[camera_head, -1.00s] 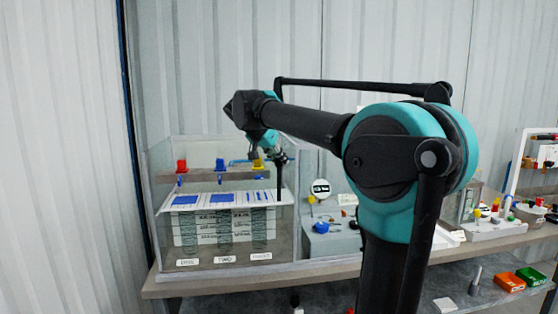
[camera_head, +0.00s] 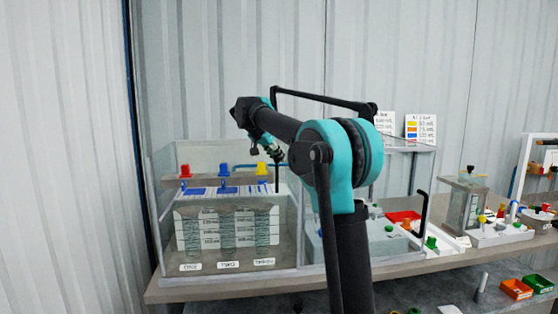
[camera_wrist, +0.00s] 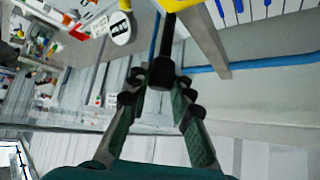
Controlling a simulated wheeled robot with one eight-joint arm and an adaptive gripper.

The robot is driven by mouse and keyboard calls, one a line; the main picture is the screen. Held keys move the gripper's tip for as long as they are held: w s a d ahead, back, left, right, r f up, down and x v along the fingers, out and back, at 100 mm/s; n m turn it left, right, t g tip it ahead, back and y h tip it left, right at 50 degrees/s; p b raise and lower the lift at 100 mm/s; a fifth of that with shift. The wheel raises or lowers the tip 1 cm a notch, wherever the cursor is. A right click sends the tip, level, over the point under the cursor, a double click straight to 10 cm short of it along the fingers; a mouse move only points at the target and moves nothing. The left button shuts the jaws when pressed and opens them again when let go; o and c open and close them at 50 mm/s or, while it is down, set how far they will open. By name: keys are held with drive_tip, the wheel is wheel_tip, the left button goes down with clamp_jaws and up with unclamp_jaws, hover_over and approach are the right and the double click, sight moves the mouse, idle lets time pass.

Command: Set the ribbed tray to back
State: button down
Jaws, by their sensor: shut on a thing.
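The ribbed tray (camera_head: 210,190) is white with blue strips. In the head view it sits near the top of the clear tank, above the glass tubes. A striped part of it also shows at the top right of the wrist view (camera_wrist: 285,7). A black upright lever (camera_head: 277,178) stands at the tray's right end. My gripper (camera_head: 276,157) is over the lever's top. In the wrist view my gripper (camera_wrist: 162,88) is shut on the lever's black end (camera_wrist: 161,70). The tray's far edge is hard to make out.
The clear tank (camera_head: 153,225) has red (camera_head: 185,171), blue (camera_head: 224,170) and yellow (camera_head: 262,168) taps on a bar above the tray. My arm hides part of the bench to the right.

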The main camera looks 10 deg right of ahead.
drive_tip(key=shift+w+r, duration=0.1)
drive_tip(key=shift+w, duration=0.75)
drive_tip(key=c, duration=1.3)
unclamp_jaws()
drive_tip(key=shift+w, duration=0.15)
drive_tip(key=shift+c, duration=0.2)
drive_tip(key=v, duration=1.2)
drive_tip(key=shift+a, duration=0.1)
